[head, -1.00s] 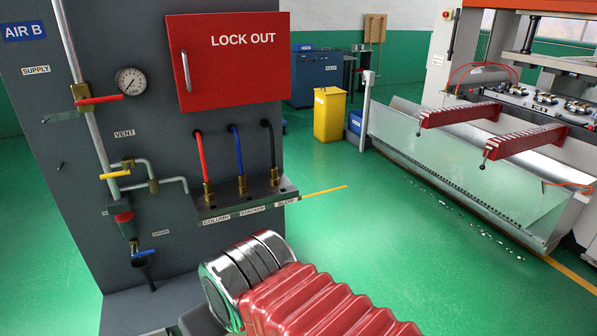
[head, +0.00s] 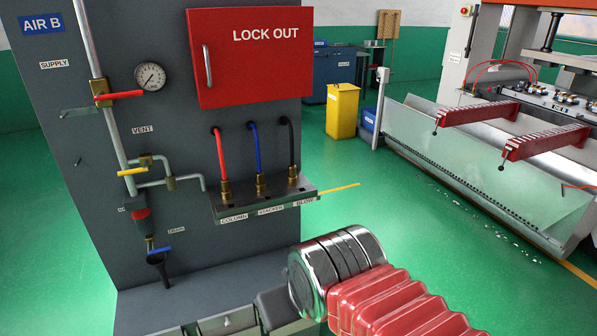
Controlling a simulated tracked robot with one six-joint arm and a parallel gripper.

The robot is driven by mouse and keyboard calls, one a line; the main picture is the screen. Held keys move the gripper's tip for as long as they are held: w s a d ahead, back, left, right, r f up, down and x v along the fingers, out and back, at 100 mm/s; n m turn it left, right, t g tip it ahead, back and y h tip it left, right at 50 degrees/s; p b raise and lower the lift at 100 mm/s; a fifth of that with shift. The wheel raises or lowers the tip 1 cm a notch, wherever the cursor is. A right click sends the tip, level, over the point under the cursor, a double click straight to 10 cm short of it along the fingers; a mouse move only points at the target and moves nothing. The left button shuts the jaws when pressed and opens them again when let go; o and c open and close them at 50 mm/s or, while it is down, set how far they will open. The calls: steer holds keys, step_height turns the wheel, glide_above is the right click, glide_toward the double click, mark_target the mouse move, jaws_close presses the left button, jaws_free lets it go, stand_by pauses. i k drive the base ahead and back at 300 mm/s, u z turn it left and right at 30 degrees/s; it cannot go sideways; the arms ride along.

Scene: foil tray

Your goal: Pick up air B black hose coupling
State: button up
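My gripper is not identifiable in view; a chrome and red ribbed part, apparently of my arm, fills the bottom right foreground, apart from the couplings.
The red LOCK OUT box (head: 250,70) juts out above the hoses. Pipes with a red supply handle (head: 118,97), a yellow vent handle (head: 132,171) and a gauge (head: 150,76) lie left of the couplings. A yellow bin (head: 342,112) and a press with red arms (head: 478,118) stand behind.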

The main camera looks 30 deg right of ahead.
mark_target(292, 168)
steer(key=u, duration=0.05)
steer(key=i, duration=0.95)
steer(key=z, duration=0.05)
